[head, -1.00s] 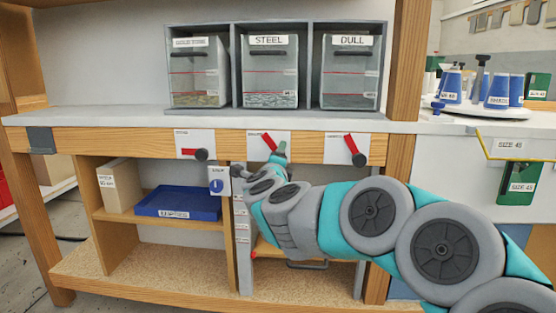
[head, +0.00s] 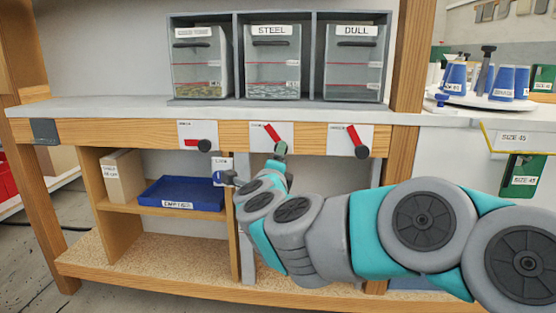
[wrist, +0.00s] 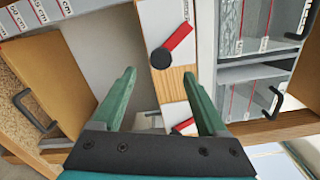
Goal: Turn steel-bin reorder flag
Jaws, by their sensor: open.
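The steel-bin reorder flag is a red pointer on a black knob, on a white plate (head: 260,131) below the STEEL bin (head: 272,72). In the head view its red pointer (head: 272,132) tilts up to the left, and my gripper hides the knob. In the wrist view, the upper flag, which appears to be this one, shows its black knob (wrist: 161,59) and red pointer (wrist: 180,37). My gripper (wrist: 160,75) is open and empty, its green fingers apart, facing the board. The knob appears between and just beyond the fingertips; contact cannot be told.
A left flag (head: 194,143) has its pointer level; the right flag (head: 357,138), below the DULL bin (head: 352,70), tilts up-left. The right flag partly shows beside a finger in the wrist view (wrist: 184,126). A blue tray (head: 180,193) sits on the lower shelf.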

